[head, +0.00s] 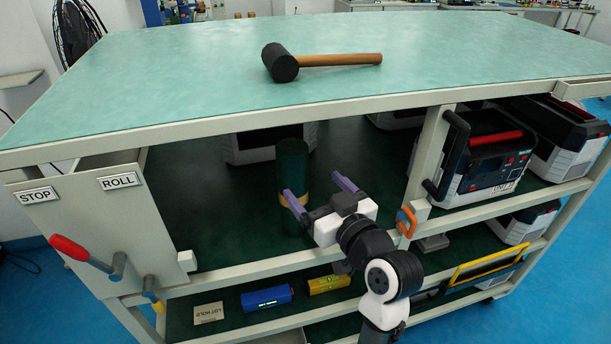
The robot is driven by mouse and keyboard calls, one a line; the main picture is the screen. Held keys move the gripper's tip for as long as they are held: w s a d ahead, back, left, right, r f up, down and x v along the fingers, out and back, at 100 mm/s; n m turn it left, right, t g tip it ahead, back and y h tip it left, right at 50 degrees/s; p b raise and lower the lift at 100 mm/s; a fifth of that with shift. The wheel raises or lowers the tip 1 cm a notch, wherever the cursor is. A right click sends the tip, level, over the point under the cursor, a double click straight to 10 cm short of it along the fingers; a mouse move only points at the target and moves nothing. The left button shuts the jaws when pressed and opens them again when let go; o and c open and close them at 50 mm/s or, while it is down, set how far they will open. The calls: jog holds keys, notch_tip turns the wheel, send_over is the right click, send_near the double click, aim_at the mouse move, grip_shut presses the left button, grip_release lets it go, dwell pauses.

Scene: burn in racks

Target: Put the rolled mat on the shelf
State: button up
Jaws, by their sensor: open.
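The rolled mat (292,165) is a dark green upright cylinder with a tan band near its lower part. It stands on the dark green upper shelf (225,225) of the cart, below the teal top. My gripper (311,190) reaches into this bay from the front right. Its purple fingers are open, one at the mat's left front side and one to the right of the mat. Space shows between the right finger and the mat. I cannot tell whether the left finger touches it. The mat's lowest part is partly hidden by the gripper.
A black mallet (284,62) lies on the teal top (180,75). An upright post with a black handle (453,155) bounds the bay on the right, near white-and-black units (490,155). The lower shelf holds a blue device (267,298), a yellow device (328,284) and a card (209,312).

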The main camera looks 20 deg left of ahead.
jog(key=shift+s+d+r+p, duration=0.35)
jog(key=shift+s+d+p, duration=0.45)
jog(key=shift+p, duration=1.8)
